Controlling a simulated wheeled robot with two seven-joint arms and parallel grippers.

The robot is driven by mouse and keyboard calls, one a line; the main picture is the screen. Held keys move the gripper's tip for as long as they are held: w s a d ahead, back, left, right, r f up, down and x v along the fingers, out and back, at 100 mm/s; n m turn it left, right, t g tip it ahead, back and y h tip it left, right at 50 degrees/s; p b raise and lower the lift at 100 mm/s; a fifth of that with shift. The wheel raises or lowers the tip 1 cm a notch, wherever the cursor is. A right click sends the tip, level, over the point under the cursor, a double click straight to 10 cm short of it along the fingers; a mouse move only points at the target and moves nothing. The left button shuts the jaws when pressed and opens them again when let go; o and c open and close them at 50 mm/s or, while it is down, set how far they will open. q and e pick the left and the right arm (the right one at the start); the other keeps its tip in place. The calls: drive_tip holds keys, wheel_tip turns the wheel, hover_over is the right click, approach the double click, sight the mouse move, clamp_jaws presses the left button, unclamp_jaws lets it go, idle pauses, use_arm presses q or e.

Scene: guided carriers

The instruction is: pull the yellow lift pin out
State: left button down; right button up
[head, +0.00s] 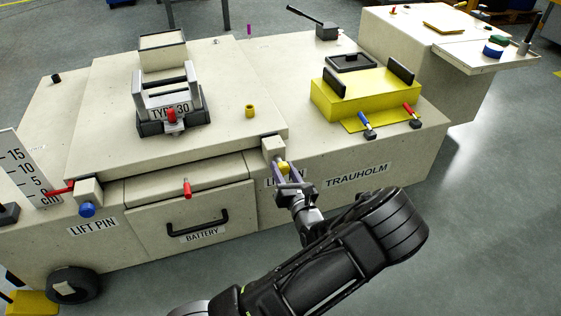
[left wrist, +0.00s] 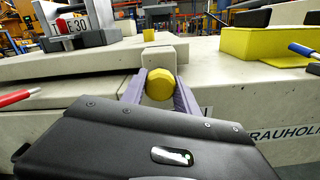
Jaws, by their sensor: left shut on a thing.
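The yellow lift pin (head: 284,167) has a round knob. It sits at a beige block (head: 272,147) on the front right corner of the raised deck. My left gripper (head: 286,173) is shut on the yellow knob, with a purple finger on either side. The left wrist view shows the yellow knob (left wrist: 160,84) between the two fingers, close against the block (left wrist: 158,55). The pin's shaft is hidden, so I cannot tell how deep it sits. My right gripper is not in view.
A blue knob (head: 87,209) is at the front left, by the LIFT PIN label (head: 92,226). A yellow block (head: 365,95) stands at right. The floor at right is clear.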

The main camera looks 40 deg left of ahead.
use_arm(q)
drive_tip(key=shift+p+v, duration=0.3)
drive_tip(key=shift+v, duration=0.65)
drive_tip(key=shift+s+d, duration=0.15)
drive_tip(key=shift+d, duration=0.05)
drive_tip(key=shift+f, duration=0.2)
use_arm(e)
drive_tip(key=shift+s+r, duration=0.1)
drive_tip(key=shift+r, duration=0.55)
use_arm(q)
drive_tip(key=c, duration=0.9)
unclamp_jaws()
drive_tip(key=shift+r, duration=0.1)
drive_tip(key=shift+s+d, duration=0.1)
drive_tip(key=shift+d, duration=0.05)
drive_tip(key=p+v, duration=0.2)
drive_tip(key=v, duration=0.5)
drive_tip(key=shift+s+d, duration=0.15)
drive_tip(key=shift+d, duration=0.1)
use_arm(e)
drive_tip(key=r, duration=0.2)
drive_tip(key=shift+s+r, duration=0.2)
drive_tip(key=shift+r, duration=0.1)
use_arm(q)
drive_tip(key=shift+r, duration=0.1)
